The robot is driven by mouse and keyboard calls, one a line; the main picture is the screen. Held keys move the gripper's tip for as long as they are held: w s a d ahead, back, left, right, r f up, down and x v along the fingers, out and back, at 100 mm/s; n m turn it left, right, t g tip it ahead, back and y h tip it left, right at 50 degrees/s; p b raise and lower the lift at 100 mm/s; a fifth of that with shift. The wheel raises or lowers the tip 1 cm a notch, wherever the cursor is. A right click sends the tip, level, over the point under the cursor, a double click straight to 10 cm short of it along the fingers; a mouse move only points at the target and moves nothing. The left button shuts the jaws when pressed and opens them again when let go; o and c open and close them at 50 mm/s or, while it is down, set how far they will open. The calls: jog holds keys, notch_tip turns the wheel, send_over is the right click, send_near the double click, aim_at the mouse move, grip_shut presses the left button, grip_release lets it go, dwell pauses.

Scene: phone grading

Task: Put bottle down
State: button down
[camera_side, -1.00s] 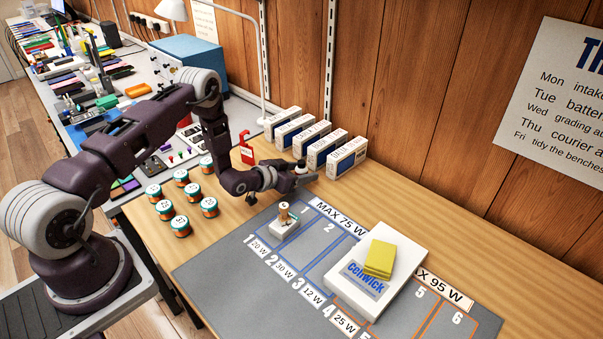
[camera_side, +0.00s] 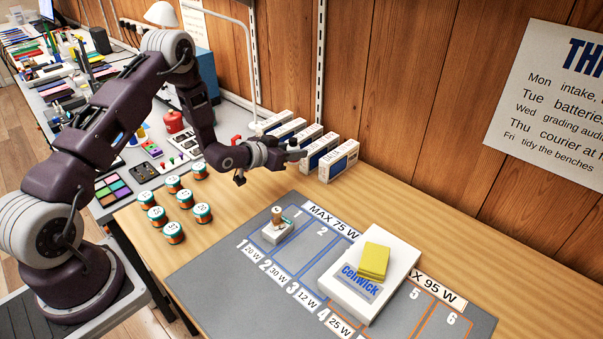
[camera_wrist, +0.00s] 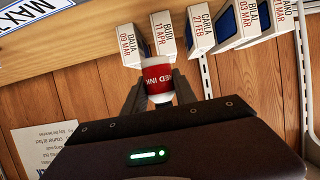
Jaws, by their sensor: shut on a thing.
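A small white bottle with a red "RED INK" label (camera_wrist: 157,77) is between the two jaws of my gripper (camera_wrist: 158,95) in the wrist view. The jaws are shut on it. In the side view my gripper (camera_side: 299,149) is beside the front ends of the row of small boxes, above the wooden bench (camera_side: 400,190). The bottle is mostly hidden there, and I cannot tell whether its base touches the bench.
Upright labelled boxes (camera_side: 339,161) stand in a row against the wall.

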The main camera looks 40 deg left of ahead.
jog(key=shift+r, duration=0.55)
jog(key=s+d+m+g+h, duration=0.2)
jog(key=s+d+m+h, duration=0.1)
jog(key=d, duration=1)
jog(key=s+d+m+g+h, duration=0.1)
jog(key=s+d+m+h, duration=0.3)
jog(key=d, duration=0.9)
jog(key=s+d+m+g+h, duration=0.2)
jog(key=s+d+m+h, duration=0.1)
jog(key=d, duration=1)
jog(key=s+d+m+g+h, duration=0.3)
jog(key=s+d+m+g, duration=0.3)
jog(key=s+d, duration=1.05)
jog(key=shift+g, duration=0.3)
jog(key=f, duration=0.3)
jog(key=s+a+f, duration=0.1)
jog(key=f, duration=0.5)
jog(key=shift+s+a+f, duration=0.1)
jog(key=shift+s+a, duration=0.05)
jog(key=shift+s, duration=0.2)
jog(key=shift+f, duration=0.15)
